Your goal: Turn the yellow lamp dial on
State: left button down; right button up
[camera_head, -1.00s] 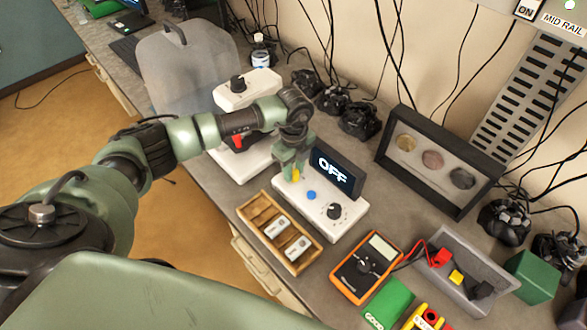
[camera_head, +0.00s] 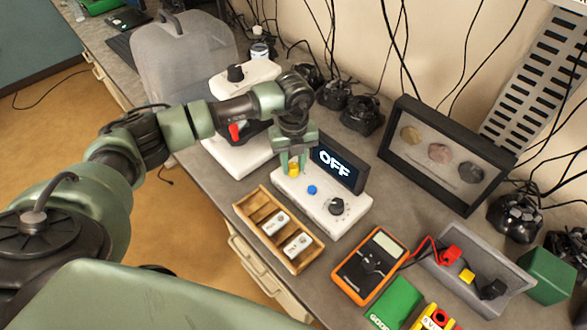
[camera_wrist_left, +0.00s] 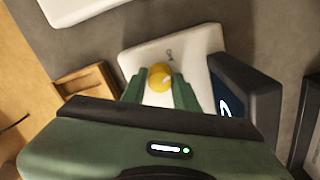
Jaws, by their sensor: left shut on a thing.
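The yellow lamp dial (camera_head: 294,169) is on the left end of a white control panel (camera_head: 336,225). In the left wrist view the dial (camera_wrist_left: 160,76) is round and sits between my two green fingertips. My left gripper (camera_head: 292,164) comes down from above and is shut on the dial; the fingers partly hide it. The black display (camera_head: 337,167) behind the panel reads OFF. The panel also has a blue button (camera_head: 312,190) and a black knob (camera_head: 337,206). My right gripper is not in view.
A wooden tray (camera_head: 247,213) with white modules lies just in front of the panel. An orange multimeter (camera_head: 367,265) and a grey bin (camera_head: 510,292) are to the right. A framed display (camera_head: 393,165) stands behind. Another white unit with a red lever (camera_head: 235,131) is to the left.

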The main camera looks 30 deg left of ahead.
aim_at(293, 166)
pick_arm(q)
jog(key=m+b, duration=0.6)
jog(key=m, duration=0.1)
jog(key=shift+f+b, duration=0.2)
jog(key=shift+b, duration=0.15)
jog(key=m+b, duration=0.3)
jog(key=m, duration=0.1)
jog(key=shift+r, duration=0.1)
jog(key=shift+r+m+b, duration=0.1)
jog(key=shift+m+b, duration=0.35)
jog(key=shift+m, duration=0.25)
jog(key=c, duration=1.1)
grip_release()
notch_tip(293, 166, up, 8)
jog(key=shift+f+b, duration=0.1)
jog(key=shift+b, duration=0.8)
